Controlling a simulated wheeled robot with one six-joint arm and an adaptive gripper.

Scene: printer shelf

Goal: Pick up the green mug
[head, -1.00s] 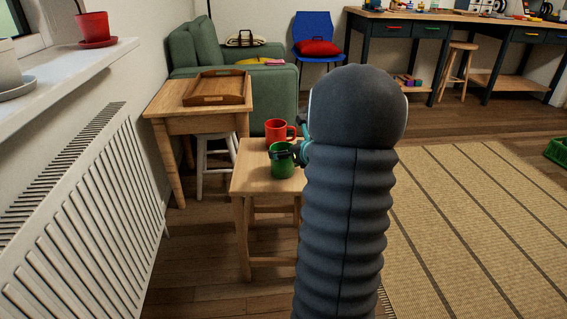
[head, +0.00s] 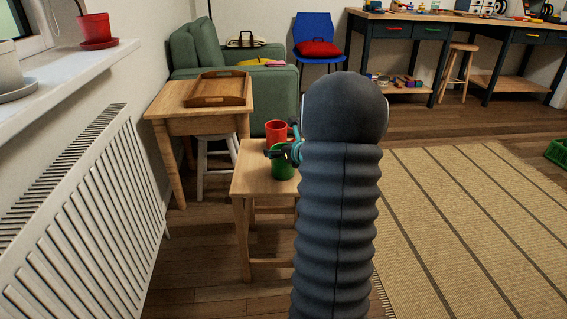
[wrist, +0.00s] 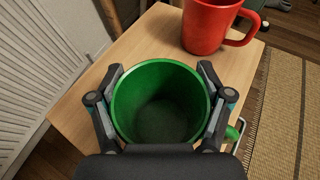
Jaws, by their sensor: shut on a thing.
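The green mug (head: 281,168) is upright on the small wooden table (head: 252,186). In the wrist view I look down into the empty green mug (wrist: 160,104), with its handle (wrist: 236,130) at the lower right. My gripper (head: 283,151) is at the mug's upper part, and in the wrist view its two fingers (wrist: 161,88) stand on either side of the mug, shut on its walls. I cannot tell whether the mug's base touches the table. My arm hides part of the table.
A red mug (head: 275,131) stands just behind the green mug, with its handle to the right in the wrist view (wrist: 207,27). A larger table (head: 176,113) with a wooden tray (head: 216,91) is behind left. A radiator (head: 92,205) is at left. The rug (head: 465,215) at right is clear.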

